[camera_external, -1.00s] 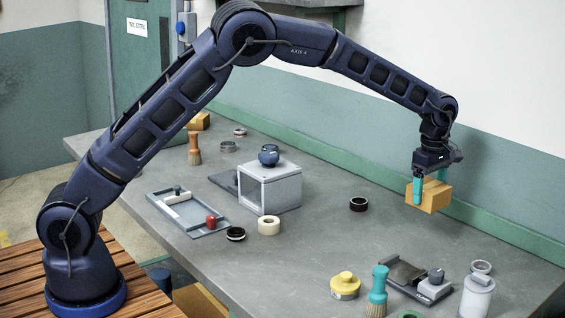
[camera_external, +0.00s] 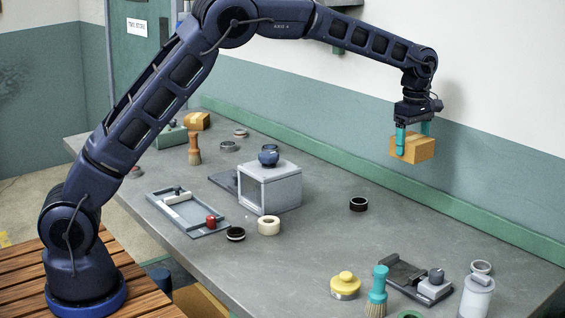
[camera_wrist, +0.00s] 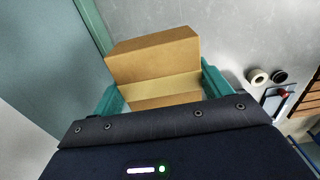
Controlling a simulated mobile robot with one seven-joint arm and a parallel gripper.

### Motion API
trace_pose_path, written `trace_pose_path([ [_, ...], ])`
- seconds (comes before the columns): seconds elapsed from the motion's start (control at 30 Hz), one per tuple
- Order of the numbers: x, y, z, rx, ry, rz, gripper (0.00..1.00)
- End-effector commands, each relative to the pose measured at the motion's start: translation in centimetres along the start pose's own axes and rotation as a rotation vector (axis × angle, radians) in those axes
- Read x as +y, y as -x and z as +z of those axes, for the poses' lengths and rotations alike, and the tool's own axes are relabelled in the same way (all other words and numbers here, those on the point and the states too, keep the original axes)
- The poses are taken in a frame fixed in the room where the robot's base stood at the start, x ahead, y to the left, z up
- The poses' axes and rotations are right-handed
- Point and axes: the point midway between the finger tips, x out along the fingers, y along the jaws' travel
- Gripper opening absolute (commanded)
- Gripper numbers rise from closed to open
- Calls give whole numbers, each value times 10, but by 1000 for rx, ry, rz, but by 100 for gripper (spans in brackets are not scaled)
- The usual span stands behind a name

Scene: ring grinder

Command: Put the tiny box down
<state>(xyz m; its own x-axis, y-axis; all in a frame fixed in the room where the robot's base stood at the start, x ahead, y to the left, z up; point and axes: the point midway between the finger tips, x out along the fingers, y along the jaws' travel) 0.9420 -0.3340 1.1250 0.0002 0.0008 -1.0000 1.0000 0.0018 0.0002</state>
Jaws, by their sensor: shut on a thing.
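The tiny box (camera_external: 418,149) is a small orange-brown cardboard box. My gripper (camera_external: 412,143) is shut on it, with one teal finger on each side, and holds it in the air above the back right part of the bench. In the wrist view the box (camera_wrist: 153,62) sits between the teal fingers of my gripper (camera_wrist: 158,95), with a paler tape strip across it. The grey bench top (camera_external: 320,240) lies below the box, with a clear gap between them.
A black ring (camera_external: 358,204) lies on the bench below. A grey box-shaped fixture (camera_external: 270,190) with a blue knob stands mid-bench. A yellow-topped tin (camera_external: 345,286), a teal brush (camera_external: 377,285) and a white bottle (camera_external: 476,297) stand in front. The back right bench is clear.

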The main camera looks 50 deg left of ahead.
Motion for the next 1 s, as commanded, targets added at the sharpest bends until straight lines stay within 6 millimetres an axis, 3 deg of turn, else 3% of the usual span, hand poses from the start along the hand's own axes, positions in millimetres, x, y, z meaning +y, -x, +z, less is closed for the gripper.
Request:
trace_pose_path([
  [0.03,5,1,-26,0,7,1,50],
  [0.33,15,2,-158,0,7,0,50],
  [0.7,-1,2,-316,-1,5,0,50],
  [0.9,-14,1,-372,-1,3,0,50],
  [1.0,-19,1,-387,-1,1,0,50],
])
